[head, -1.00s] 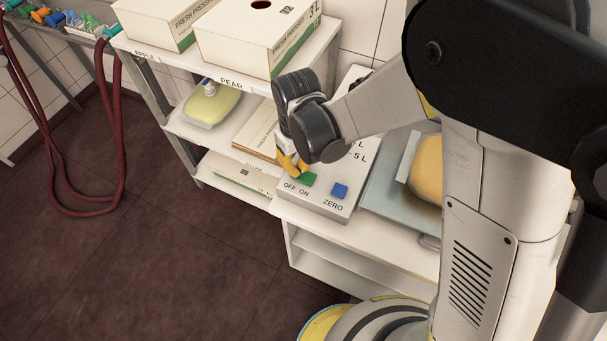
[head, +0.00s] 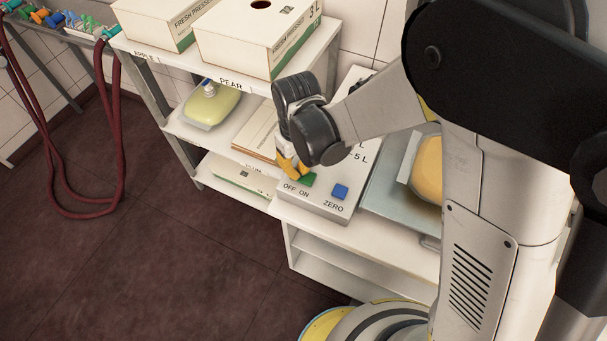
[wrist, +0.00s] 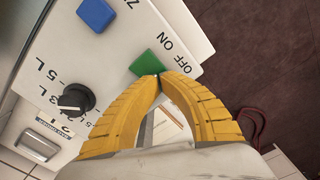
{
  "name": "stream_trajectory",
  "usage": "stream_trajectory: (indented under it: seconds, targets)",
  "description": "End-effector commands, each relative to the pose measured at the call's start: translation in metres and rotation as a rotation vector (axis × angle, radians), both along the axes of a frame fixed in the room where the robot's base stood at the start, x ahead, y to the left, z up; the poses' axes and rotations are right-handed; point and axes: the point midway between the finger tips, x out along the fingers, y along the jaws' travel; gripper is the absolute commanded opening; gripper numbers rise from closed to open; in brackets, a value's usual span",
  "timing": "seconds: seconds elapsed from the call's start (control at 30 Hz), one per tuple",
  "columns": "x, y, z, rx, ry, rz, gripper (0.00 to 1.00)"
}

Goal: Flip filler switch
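The filler (head: 327,205) is a pale box with "OFF ON" and "ZERO" labels on its top. Its green switch (head: 307,180) sits by the OFF ON label; it also shows in the wrist view (wrist: 148,63). My gripper (head: 292,168) has yellow fingers, mostly below my dark wrist in the head view. In the wrist view the fingertips (wrist: 158,76) meet, with nothing seen between them, right at the edge of the green switch. They look touching or very close to it; I cannot tell which.
A blue ZERO button (head: 340,191) is beside the switch. A black knob (wrist: 76,100) is on the same panel. A yellow pouch (head: 428,162) lies on a tray at right. A shelf (head: 190,128) with juice boxes stands at left; the floor is clear.

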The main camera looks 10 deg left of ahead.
Motion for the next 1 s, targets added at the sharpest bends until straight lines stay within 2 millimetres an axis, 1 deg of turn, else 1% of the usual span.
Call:
stream_trajectory:
  seconds: [0.2,0.7,0.8,1.0]
  targets:
    - [0.000,0.000,0.020,0.000,0.000,0.000,0.00]
    - [0.000,0.000,0.064,0.000,0.000,0.000,0.00]
    - [0.000,0.000,0.068,0.000,0.000,0.000,0.00]
    - [0.000,0.000,0.067,0.000,0.000,0.000,0.00]
